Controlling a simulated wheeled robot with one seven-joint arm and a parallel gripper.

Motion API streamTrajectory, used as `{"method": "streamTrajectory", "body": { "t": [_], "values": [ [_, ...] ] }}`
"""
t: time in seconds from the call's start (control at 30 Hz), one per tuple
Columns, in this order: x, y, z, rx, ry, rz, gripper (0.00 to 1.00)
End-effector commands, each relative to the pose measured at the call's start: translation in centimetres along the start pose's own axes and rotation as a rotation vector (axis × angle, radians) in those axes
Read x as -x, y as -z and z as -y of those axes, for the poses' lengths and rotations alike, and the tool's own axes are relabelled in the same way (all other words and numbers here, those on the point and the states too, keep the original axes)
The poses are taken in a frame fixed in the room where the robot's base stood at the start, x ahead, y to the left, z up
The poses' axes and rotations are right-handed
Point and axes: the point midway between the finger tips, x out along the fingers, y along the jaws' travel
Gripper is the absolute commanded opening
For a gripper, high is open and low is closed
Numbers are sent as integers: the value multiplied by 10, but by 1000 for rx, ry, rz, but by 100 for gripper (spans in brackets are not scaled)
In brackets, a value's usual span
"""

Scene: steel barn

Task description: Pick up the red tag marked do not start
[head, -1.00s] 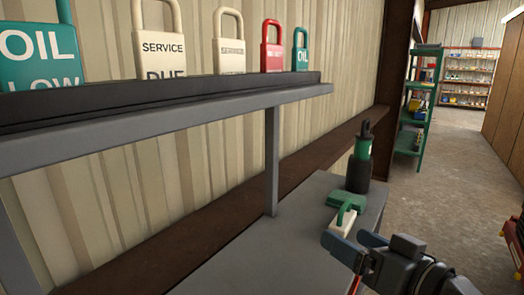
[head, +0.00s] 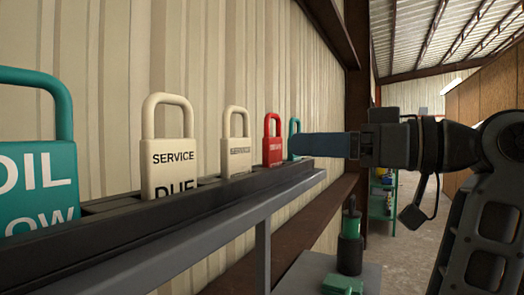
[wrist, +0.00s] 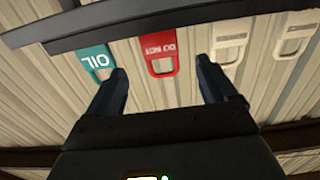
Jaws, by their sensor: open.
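The red tag (head: 273,150) has a padlock-like shape with a loop on top. It stands in a dark rail along the wall, between a cream tag and a small teal tag (head: 295,142). In the wrist view, the red tag (wrist: 172,44) reads "DO NOT" upside down; the rest of its text is hidden by the rail. My gripper (wrist: 161,72) is open and empty, its fingers on either side of the red tag's line but short of it. The left finger is close to the teal OIL tag (wrist: 97,62). In the head view, my gripper (head: 306,146) points left at tag height.
Two cream tags, one marked SERVICE DUE (head: 175,160) and a smaller one (head: 236,152), and a large teal OIL tag (head: 38,185) share the rail (head: 190,205). Below is a grey bench (head: 318,268) with a dark-and-green bottle-like object (head: 350,245). Corrugated wall stands behind.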

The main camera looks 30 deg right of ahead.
Motion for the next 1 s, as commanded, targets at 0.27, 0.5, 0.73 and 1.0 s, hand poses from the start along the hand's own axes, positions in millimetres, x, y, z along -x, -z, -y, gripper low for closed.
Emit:
{"method": "streamTrajectory", "body": {
  "t": [0.27,0.5,0.73,1.0],
  "values": [
    [-26,3,2,3,7,1,85],
    [-58,9,2,1,7,1,85],
    [-76,6,1,1,4,0,85],
    [-76,5,1,1,4,0,79]
  ]
}}
